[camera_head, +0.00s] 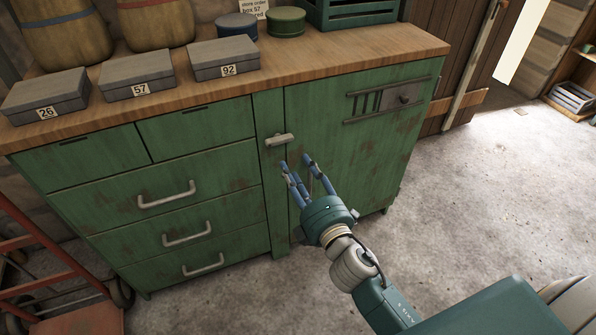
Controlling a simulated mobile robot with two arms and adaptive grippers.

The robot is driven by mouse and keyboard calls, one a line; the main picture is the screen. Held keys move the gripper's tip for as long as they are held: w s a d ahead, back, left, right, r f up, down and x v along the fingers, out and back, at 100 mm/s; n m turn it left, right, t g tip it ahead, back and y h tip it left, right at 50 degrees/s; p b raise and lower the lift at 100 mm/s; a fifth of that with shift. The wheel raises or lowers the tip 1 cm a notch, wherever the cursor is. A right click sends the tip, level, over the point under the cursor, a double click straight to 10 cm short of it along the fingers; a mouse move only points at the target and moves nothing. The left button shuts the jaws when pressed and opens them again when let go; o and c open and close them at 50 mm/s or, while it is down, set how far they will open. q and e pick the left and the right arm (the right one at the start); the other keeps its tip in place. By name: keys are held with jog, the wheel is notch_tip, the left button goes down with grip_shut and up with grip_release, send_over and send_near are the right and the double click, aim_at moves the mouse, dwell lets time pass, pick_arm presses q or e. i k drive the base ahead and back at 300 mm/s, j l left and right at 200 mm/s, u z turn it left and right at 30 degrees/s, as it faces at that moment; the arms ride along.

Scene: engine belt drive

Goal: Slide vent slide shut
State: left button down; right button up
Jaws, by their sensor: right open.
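The vent slide (408,97) is a grey plate with a small dark knob, set between two rails high on the green cabinet door. It sits at the right end of its rails, and several dark vent slots show uncovered at the left end. My right gripper (296,163) is open and empty, with blue fingers pointing at the door's left part. It is below and left of the vent slide, apart from it. My left gripper is out of view.
A pale latch handle (280,139) sits on the cabinet post just above my right gripper. Drawers with bar handles (187,234) fill the left side. Numbered grey boxes (138,76) and round tins (286,21) stand on the wooden top (330,47). A red hand truck (45,262) stands at left.

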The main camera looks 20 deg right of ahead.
aim_at(391, 98)
jog(key=z, duration=1.3)
